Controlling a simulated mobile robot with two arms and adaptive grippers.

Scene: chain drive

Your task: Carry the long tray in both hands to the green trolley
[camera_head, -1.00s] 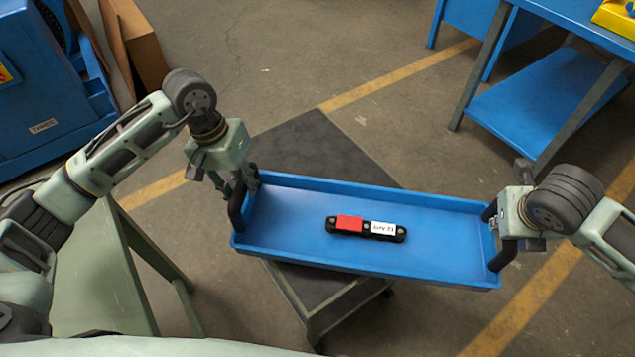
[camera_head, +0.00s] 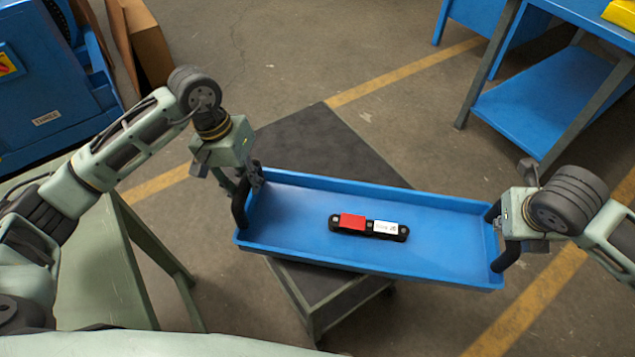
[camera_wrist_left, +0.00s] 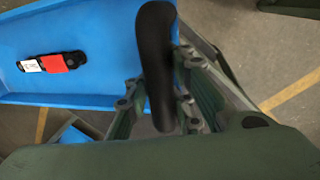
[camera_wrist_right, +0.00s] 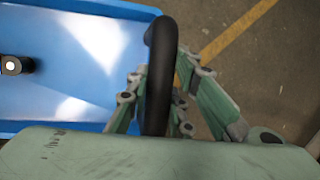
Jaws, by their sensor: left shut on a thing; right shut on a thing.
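The long blue tray (camera_head: 300,262) spans the middle of the head view, roughly level, with a black handle at each end. A black part with a red block and a white label (camera_head: 368,227) lies inside it. My left gripper (camera_head: 243,192) is shut on the left handle, which also shows in the left wrist view (camera_wrist_left: 156,65). My right gripper (camera_head: 502,232) is shut on the right handle, which also shows in the right wrist view (camera_wrist_right: 160,80). The trolley (camera_head: 325,145), dark-topped with a grey-green frame, is partly hidden under the tray's left half. I cannot tell the gap between them.
A green bench (camera_head: 95,270) stands at the lower left. A blue machine (camera_head: 50,95) and brown boards (camera_head: 145,45) are at the upper left. A blue workbench with a lower shelf (camera_head: 545,100) stands at the upper right. Floor with yellow lines is open between them.

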